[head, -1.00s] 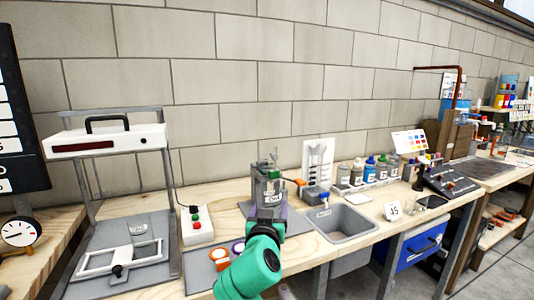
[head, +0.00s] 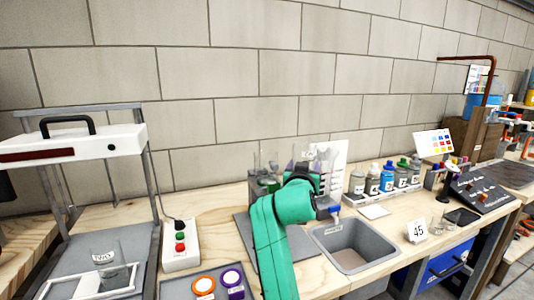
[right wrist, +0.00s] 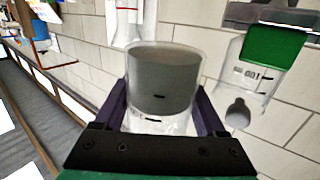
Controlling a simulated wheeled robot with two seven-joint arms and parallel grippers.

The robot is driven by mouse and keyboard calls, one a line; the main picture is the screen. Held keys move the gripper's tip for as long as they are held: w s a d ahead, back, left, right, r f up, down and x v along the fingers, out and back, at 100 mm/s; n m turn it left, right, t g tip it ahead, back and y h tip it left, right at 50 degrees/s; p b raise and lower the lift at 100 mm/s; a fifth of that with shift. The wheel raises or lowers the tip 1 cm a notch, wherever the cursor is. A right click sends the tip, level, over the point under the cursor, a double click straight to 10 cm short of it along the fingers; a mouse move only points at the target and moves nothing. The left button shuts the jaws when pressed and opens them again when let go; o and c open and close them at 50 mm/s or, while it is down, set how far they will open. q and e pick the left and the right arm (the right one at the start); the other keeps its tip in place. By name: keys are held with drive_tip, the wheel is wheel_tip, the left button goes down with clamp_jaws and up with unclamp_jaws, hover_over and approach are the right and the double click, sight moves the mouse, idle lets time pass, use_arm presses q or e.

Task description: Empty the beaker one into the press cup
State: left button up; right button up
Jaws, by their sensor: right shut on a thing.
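My right gripper (right wrist: 163,108) is shut around a clear beaker (right wrist: 165,85) in the right wrist view. The beaker looks grey inside, and I cannot tell how full it is or read its label. In the head view my right gripper (head: 316,172) is raised above the bench behind the sink, its fingers partly hidden by my green arm. A clear labelled glass cup (head: 110,263) stands on the grey base under the white-headed press frame (head: 75,142) at the left, well apart from my gripper. I cannot tell if it is the press cup. My left gripper is not in view.
A grey sink (head: 350,249) lies right of my arm. A control box with coloured buttons (head: 180,247) stands beside the press frame. Several capped bottles (head: 388,178) line the back.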

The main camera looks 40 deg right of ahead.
sight(296, 143)
drive_tip(key=shift+r, duration=0.2)
drive_tip(key=shift+r+p, duration=0.25)
drive_tip(key=shift+p, duration=0.3)
drive_tip(key=r+n+g+p, duration=0.1)
drive_tip(key=n+p, duration=0.1)
drive_tip(key=p, duration=0.3)
drive_tip(key=w+r+n+y+p, duration=0.1)
drive_tip(key=r+n+p, duration=0.1)
drive_tip(key=p, duration=0.3)
drive_tip(key=w+r+n+g+p, duration=0.1)
drive_tip(key=r+n+p, duration=0.1)
drive_tip(key=p, duration=0.3)
drive_tip(key=shift+w+a+r+n+g, duration=0.1)
drive_tip(key=shift+a+r+n+g, duration=0.1)
drive_tip(key=shift+a+n+g, duration=0.15)
drive_tip(key=shift+f+n+g+p, duration=0.35)
drive_tip(key=shift+n+g+p, duration=0.15)
drive_tip(key=shift+p, duration=0.35)
